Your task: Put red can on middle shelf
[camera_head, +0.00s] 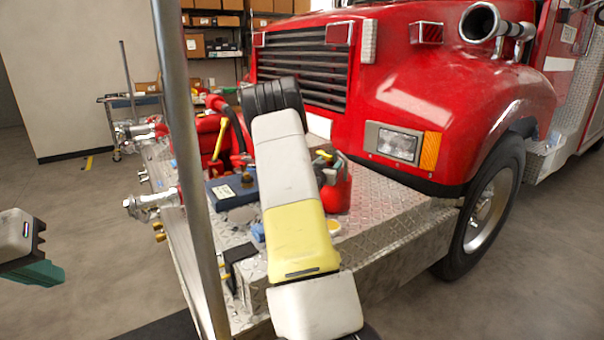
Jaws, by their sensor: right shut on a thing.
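The red can (338,190) is on or just above the diamond-plate bumper deck, partly hidden behind my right arm. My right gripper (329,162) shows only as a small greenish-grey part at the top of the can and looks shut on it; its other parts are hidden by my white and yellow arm. I cannot tell whether the can touches the deck. My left gripper (44,272), with teal fingers, is at the far left edge, away from the truck; its opening is not clear. A shelf unit (243,40) with boxes stands at the back; its middle shelf is partly hidden.
A red fire truck (420,100) fills the right. Its metal bumper deck (395,215) holds a blue box (232,190), red pump parts (208,135) and metal fittings (150,203). A cart (118,98) stands by the back wall. Open floor (100,230) lies at the left.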

